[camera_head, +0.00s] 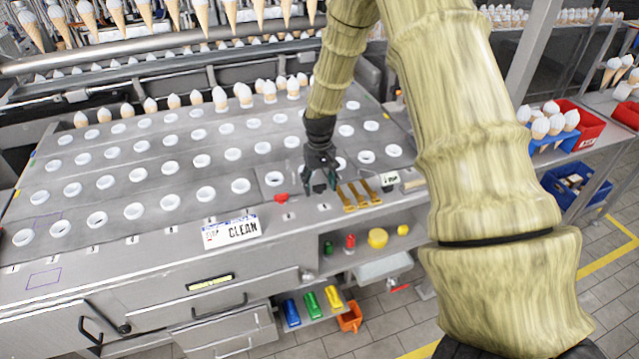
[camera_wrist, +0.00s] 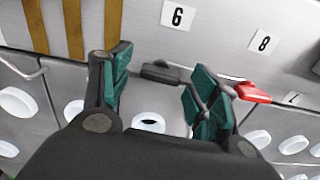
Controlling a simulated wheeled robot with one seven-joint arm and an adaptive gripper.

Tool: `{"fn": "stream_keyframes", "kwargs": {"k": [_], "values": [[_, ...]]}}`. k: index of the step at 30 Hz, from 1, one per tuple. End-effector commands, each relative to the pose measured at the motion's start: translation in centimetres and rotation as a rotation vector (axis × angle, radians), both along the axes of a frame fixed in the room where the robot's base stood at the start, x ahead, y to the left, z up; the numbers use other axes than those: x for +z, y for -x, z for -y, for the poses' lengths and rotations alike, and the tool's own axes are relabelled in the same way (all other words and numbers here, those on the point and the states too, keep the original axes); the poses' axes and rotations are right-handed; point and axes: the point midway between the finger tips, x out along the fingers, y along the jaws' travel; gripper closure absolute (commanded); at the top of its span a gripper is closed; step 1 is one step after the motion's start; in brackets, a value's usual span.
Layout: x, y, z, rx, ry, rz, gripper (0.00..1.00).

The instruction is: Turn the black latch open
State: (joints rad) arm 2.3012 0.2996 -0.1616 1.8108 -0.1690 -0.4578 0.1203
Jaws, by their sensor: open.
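The black latch (camera_wrist: 162,72) lies on the metal table in the wrist view, between and just beyond my two green-padded fingers. My gripper (camera_wrist: 158,85) is open, with one finger to the left of the latch and the other close by its right end. I cannot tell whether a finger touches it. In the head view my gripper (camera_head: 320,183) is low over the table's front part, and the black latch (camera_head: 319,188) shows small and partly covered beneath it.
A red latch (camera_wrist: 254,93) sits just right of my right finger. Gold bars (camera_head: 359,195) lie beside my gripper in the head view. White rings (camera_head: 241,185) cover the table in rows. A CLEAN sign (camera_head: 232,231) stands near the front edge.

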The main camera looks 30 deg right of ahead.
Motion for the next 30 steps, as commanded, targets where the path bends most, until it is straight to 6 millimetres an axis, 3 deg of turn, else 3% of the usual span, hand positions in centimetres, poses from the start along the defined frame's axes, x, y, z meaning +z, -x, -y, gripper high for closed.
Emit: {"fn": "stream_keyframes", "kwargs": {"k": [8,24,30], "values": [[0.7,0.0,0.0,0.000,0.000,0.000,0.39],[9.2,0.0,0.0,0.000,0.000,0.001,0.39],[11.3,0.0,0.0,0.000,0.000,0.001,0.39]]}}
